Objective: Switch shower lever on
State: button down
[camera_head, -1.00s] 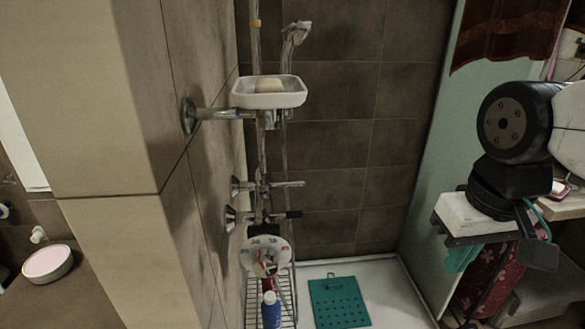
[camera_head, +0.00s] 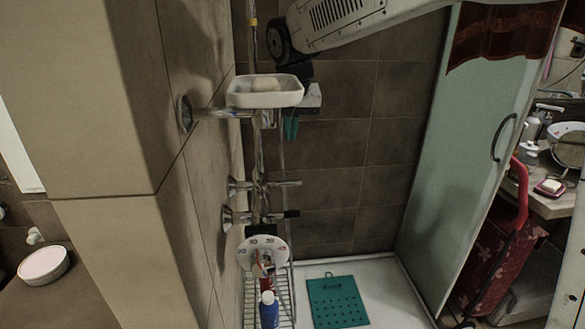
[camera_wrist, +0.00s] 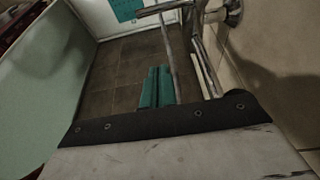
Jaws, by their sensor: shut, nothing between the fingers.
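The shower's metal mixer fittings stick out from the tiled wall in the head view: an upper lever (camera_head: 284,184) and a lower one with a dark tip (camera_head: 290,214). I cannot tell which is the shower lever. My gripper (camera_head: 290,128) hangs just above and behind them, partly hidden by the soap dish. In the wrist view its teal fingers (camera_wrist: 157,88) are together with nothing between them. Metal bars (camera_wrist: 162,8) and a pipe lie beyond the fingertips and to their right in that view. No contact shows.
A white soap dish (camera_head: 263,99) with soap sits on a wall bracket close to my gripper. A round dial, bottles and a wire rack (camera_head: 285,300) stand below. A teal mat (camera_head: 338,302) lies on the shower floor. A greenish panel (camera_head: 445,150) bounds the right side.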

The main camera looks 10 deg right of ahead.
aim_at(279, 184)
notch_tip(279, 184, down, 10)
jog(key=shift+s, duration=0.25)
dwell(0.6)
jog(key=shift+f, duration=0.1)
